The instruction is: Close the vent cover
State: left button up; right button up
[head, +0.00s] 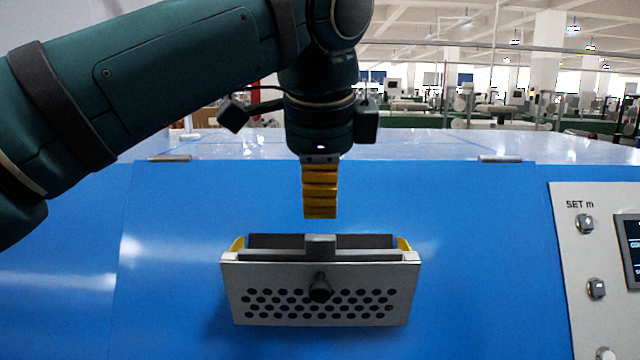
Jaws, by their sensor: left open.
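The vent cover (235,296) is a grey perforated plate with a dark knob (320,288) at its upper middle. It sits on the front of a blue machine and is tilted out at the top, so a gap with dark inner parts shows behind its upper edge. Yellow side pieces (404,244) show at both ends of the gap. My left gripper (320,212) points down just above the vent in the picture, apart from the cover and holding nothing. Its yellow fingers are seen edge-on, one hiding the other. My right gripper is not in view.
The blue machine panel (480,260) is smooth and clear around the vent. A control panel (580,250) with knobs and a screen is at the right. Two hinges (500,159) lie along the panel's top edge. A factory hall is behind.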

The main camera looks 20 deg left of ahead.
aim_at(369, 294)
jog(key=k+l, duration=0.2)
jog(key=k, duration=0.3)
jog(key=k+l, duration=0.2)
jog(key=k, duration=0.25)
